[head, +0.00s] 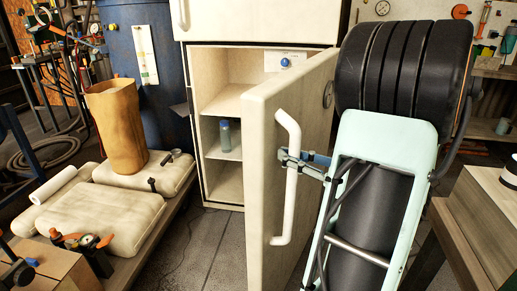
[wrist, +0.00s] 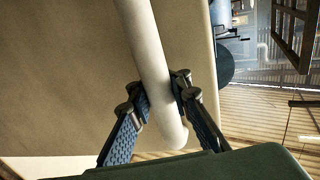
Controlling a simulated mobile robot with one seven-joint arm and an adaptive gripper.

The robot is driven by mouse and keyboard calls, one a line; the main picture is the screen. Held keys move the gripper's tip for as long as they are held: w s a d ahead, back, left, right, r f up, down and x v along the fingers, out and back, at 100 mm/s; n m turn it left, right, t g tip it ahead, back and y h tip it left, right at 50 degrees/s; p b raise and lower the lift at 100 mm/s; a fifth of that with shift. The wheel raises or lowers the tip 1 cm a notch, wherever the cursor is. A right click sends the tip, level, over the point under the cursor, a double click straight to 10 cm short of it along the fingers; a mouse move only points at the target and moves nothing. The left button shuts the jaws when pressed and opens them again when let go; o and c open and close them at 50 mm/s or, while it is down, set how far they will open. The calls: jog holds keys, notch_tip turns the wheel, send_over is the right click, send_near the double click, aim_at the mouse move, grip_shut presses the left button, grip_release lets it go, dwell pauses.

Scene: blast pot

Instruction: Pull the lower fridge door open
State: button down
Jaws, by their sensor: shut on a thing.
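The lower fridge door (head: 262,165) is cream-coloured and stands wide open, swung out toward me to the right of the fridge body. Its white bar handle (head: 291,200) is on the door's face. My gripper (head: 290,160) is at the handle, with fingers around the bar. In the wrist view the blue-padded fingers of my gripper (wrist: 160,104) sit on either side of the handle (wrist: 150,50), near its end, shut on it. The door's face (wrist: 60,80) fills the left of that view. The fridge interior (head: 225,105) shows shelves with a small bottle.
A closed upper fridge door (head: 255,20) is above. A wooden bench (head: 485,225) stands at right. Clear floor (head: 215,255) lies left of the door.

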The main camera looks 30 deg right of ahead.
jog(key=d+v, duration=0.1)
jog(key=v, duration=0.5)
jog(key=shift+d, duration=0.3)
jog(key=shift+s+f, duration=0.1)
jog(key=shift+f, duration=0.05)
jog(key=c, duration=2.1)
grip_release()
jog(key=shift+s, duration=0.1)
notch_tip(320, 180, up, 10)
jog(key=shift+r, duration=0.15)
jog(key=shift+c, duration=0.3)
